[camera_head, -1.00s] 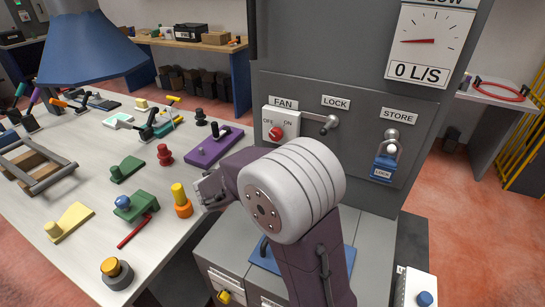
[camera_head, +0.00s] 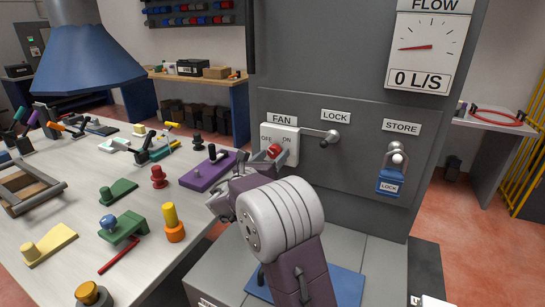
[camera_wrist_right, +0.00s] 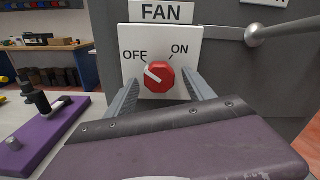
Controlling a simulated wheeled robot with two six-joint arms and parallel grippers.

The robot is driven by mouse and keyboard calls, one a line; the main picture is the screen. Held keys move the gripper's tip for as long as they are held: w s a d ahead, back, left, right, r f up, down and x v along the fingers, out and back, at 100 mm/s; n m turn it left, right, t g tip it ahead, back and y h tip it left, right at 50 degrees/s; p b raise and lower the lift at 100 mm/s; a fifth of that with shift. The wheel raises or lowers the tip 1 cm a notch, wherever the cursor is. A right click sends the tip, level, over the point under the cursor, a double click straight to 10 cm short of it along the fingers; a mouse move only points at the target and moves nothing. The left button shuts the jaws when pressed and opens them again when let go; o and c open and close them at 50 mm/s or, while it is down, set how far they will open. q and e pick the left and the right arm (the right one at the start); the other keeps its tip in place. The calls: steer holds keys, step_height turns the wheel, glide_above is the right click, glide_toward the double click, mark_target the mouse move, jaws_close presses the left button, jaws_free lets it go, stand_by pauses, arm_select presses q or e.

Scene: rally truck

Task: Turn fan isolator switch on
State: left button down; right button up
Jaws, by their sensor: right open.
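The fan isolator switch is a white box (camera_head: 292,134) marked FAN, OFF and ON, on the grey cabinet. Its round red knob (camera_head: 274,150) shows clearly in the right wrist view (camera_wrist_right: 160,78), where its white pointer is turned up and left toward OFF. My right gripper (camera_head: 264,160) is at the front of the switch. In the right wrist view its two open fingers (camera_wrist_right: 162,92) stand left and right of the knob, with visible gaps on both sides. Whether the fingertips reach level with the knob is hard to tell. My left gripper is not in view.
A metal lock lever (camera_head: 328,138) projects toward the switch box from the right. A blue padlock (camera_head: 391,182) hangs under STORE. A flow gauge (camera_head: 427,50) reads 0 L/S. A cluttered white workbench (camera_head: 85,195) is at the left, with a purple block (camera_head: 205,172) near the cabinet.

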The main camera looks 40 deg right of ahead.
steer(key=shift+d, duration=0.1)
jaws_close()
steer(key=shift+f+m+b, duration=0.25)
steer(key=shift+m+b, duration=0.35)
steer(key=shift+b, duration=0.4)
steer(key=m+b, duration=0.3)
steer(key=b, duration=0.1)
steer(key=m+b, duration=0.8)
steer(key=b, duration=0.1)
steer(key=shift+w, duration=0.25)
steer(key=m+b, duration=0.2)
steer(key=m, duration=0.1)
steer(key=shift+r+m+b, duration=0.15)
steer(key=shift+m+b, duration=0.15)
steer(key=shift+b, duration=0.1)
steer(key=shift+r+m+b, duration=0.15)
steer(key=shift+m+b, duration=0.55)
steer(key=shift+m, duration=0.3)
jaws_free()
steer(key=shift+r, duration=0.1)
